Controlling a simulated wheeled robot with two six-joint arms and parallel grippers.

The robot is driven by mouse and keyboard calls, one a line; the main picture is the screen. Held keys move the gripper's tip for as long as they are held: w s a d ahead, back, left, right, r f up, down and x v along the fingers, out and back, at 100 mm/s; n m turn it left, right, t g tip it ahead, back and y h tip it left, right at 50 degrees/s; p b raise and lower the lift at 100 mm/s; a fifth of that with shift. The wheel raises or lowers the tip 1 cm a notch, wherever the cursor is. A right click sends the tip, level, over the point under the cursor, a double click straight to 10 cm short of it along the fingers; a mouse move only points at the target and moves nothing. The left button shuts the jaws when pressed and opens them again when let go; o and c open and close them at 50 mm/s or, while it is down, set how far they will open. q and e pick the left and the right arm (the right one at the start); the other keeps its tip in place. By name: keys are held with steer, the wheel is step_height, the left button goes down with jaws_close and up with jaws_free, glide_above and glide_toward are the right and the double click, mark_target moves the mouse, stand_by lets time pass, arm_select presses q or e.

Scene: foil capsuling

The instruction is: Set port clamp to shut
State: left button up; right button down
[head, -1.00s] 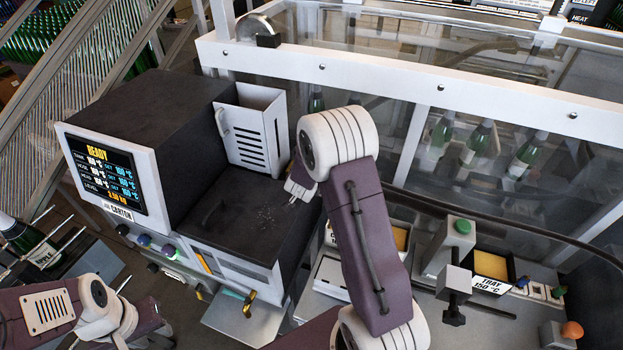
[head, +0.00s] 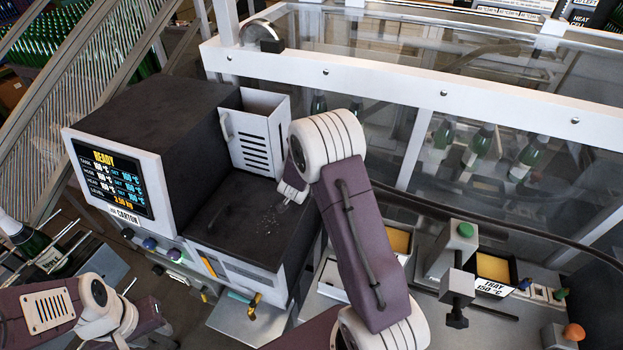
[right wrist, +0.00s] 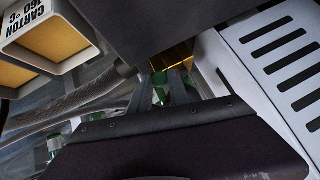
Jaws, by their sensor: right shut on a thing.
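I cannot pick out the port clamp for sure. The dispensing machine (head: 150,125) has a READY screen, a dark flat top and a white slotted panel (head: 262,130), which also shows in the right wrist view (right wrist: 285,70). A brass lever (head: 253,301) is on its front. My right gripper (head: 287,194) is by the machine top, mostly hidden behind my arm. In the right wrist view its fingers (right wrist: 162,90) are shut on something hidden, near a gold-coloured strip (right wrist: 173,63). My left gripper (head: 127,288) is low at left, away from the machine, its jaws unclear.
A clear-walled guard with a white frame (head: 384,87) encloses bottles at the back.

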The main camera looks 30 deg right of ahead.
steer(key=shift+w+a+r, duration=0.1)
steer(key=shift+w+a, duration=0.45)
steer(key=shift+w, duration=0.1)
steer(key=shift+w+a, duration=0.1)
steer(key=shift+a, duration=0.05)
steer(key=shift+d, duration=0.25)
steer(key=c, duration=1.2)
jaws_free()
steer(key=shift+d, duration=0.1)
steer(key=shift+w+a, duration=0.1)
steer(key=shift+a, duration=0.3)
steer(key=v, duration=0.8)
arm_select(q)
steer(key=shift+w+a+r, duration=0.3)
steer(key=shift+w+a, duration=0.15)
arm_select(e)
steer(key=shift+s+a+r, duration=0.3)
steer(key=shift+s, duration=0.05)
arm_select(q)
steer(key=shift+d, duration=0.15)
arm_select(e)
steer(key=shift+d, duration=0.15)
